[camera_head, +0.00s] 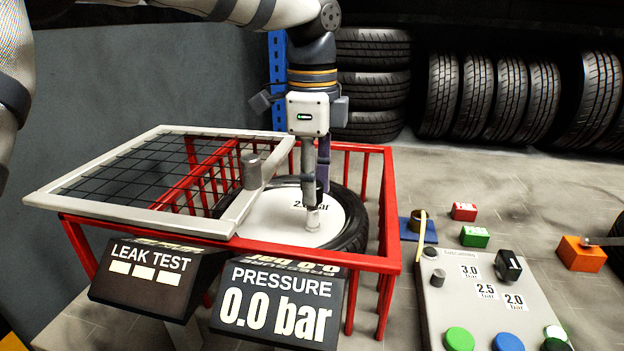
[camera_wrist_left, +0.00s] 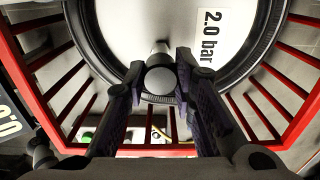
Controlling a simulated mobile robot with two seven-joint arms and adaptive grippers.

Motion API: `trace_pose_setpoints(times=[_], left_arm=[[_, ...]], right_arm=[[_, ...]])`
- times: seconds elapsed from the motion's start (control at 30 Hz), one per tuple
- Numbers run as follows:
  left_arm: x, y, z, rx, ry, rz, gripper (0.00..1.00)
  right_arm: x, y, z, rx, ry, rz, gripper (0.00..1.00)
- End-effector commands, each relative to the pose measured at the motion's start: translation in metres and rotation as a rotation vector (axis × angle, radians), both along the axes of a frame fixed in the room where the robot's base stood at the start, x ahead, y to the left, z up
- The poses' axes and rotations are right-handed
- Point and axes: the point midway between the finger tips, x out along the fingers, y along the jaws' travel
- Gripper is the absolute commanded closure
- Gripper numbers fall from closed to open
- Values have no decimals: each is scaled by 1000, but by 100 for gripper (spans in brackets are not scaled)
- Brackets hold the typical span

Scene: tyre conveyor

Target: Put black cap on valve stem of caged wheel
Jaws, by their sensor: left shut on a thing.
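The caged wheel (camera_head: 352,232) lies flat inside the red cage, with a white disc marked 2.0 bar. My left gripper (camera_head: 316,194) points down through the open part of the cage top, over the disc. In the left wrist view it is shut on a dark, round-ended cap (camera_wrist_left: 160,81). The valve stem (camera_head: 312,220) shows as a pale stub just below the fingertips; a bit of it shows beyond the cap in the left wrist view (camera_wrist_left: 161,46). The cap looks in line with the stem, but I cannot tell whether it is seated. My right gripper is out of view.
The red cage (camera_head: 391,200) surrounds the wheel; its pale mesh lid (camera_head: 140,165) with a grey knob (camera_head: 250,170) lies left of my gripper. A control panel (camera_head: 450,310) with buttons stands right. Small red, green and orange boxes (camera_head: 580,254) sit behind it.

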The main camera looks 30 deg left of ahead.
Motion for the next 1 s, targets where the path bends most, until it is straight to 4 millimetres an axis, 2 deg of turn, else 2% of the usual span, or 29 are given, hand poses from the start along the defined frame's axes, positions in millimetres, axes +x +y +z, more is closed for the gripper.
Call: trace_pose_setpoints(times=[0.53, 1.0], left_arm=[[0, 0, 0, 0, -1, 0, 90], [0, 0, -12, 1, 0, 0, 90]], right_arm=[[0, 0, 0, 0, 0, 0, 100], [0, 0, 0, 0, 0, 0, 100]])
